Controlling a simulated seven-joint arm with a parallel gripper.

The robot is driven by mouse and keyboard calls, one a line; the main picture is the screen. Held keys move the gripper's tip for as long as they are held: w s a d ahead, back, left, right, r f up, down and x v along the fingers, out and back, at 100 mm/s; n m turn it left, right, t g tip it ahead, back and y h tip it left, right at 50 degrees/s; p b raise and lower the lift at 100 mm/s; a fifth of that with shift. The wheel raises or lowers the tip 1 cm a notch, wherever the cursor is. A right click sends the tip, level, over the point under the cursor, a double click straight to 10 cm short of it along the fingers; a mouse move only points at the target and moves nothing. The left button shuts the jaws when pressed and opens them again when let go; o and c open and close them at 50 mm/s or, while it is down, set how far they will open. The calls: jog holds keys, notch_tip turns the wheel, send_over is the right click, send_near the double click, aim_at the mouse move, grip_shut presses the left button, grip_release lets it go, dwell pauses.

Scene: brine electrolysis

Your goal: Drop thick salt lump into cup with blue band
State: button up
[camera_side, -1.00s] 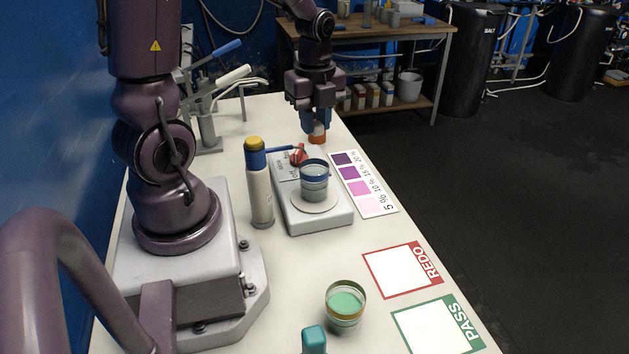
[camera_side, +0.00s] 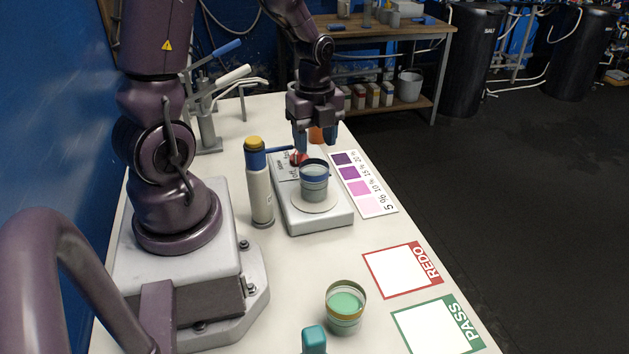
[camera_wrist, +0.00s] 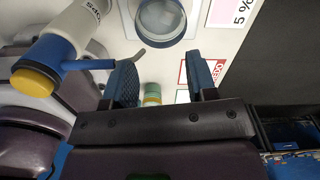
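The cup with the blue band (camera_side: 314,183) stands upright on the round plate of the grey scale and holds pale blue-grey contents. It also shows at the top of the wrist view (camera_wrist: 160,20). My gripper (camera_side: 315,147) is just behind and above the cup, fingers pointing down. In the wrist view my gripper (camera_wrist: 163,82) has its fingers wide apart, with nothing visible held between them. I cannot make out the thick salt lump in either view.
A wash bottle (camera_side: 259,190) with a blue spout stands left of the scale (camera_side: 322,221). A colour chart (camera_side: 366,186), a green-filled cup (camera_side: 345,311), and REDO (camera_side: 402,270) and PASS (camera_side: 437,328) mats lie to the right and front.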

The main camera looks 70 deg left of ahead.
notch_tip(320, 180, up, 13)
dwell(0.6)
jog(key=s+d+r+n+t, duration=0.2)
jog(key=d+n, duration=0.5)
jog(key=n, duration=0.1)
jog(key=s+d+r+n+t, duration=0.3)
jog(key=d+n, duration=0.4)
jog(key=n, duration=0.1)
jog(key=shift+s+d+t, duration=0.2)
jog(key=shift+d+t, duration=0.05)
jog(key=shift+t, duration=0.05)
